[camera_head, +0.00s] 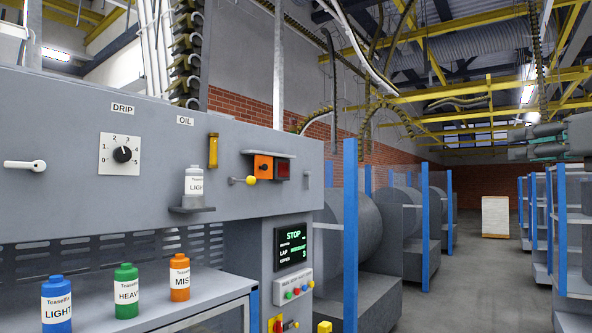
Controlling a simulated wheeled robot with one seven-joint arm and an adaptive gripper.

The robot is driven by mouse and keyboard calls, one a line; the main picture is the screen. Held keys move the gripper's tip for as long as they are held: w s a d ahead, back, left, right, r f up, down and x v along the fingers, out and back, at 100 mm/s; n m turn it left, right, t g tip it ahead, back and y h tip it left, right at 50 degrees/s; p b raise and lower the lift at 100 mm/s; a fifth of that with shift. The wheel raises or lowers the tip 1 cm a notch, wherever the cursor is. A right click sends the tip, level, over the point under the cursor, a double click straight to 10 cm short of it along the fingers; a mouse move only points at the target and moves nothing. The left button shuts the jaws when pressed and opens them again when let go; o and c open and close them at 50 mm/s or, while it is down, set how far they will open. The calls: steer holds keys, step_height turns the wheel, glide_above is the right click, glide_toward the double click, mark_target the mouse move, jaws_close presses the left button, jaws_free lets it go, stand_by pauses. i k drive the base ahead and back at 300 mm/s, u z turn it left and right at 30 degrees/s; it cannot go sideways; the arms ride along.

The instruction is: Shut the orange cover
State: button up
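A thin grey ledge (268,154) juts out just above. I cannot make out my gripper in this view.
A white bottle (194,183) stands on a small shelf left of the orange piece. Blue (56,305), green (126,291) and orange (180,277) bottles stand on the lower counter. A lit screen (292,246) is below. An open aisle (470,270) runs on the right.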

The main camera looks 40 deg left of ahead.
mark_target(267, 167)
steer(key=z, duration=0.05)
steer(key=i, duration=1.4)
steer(key=u, duration=1.5)
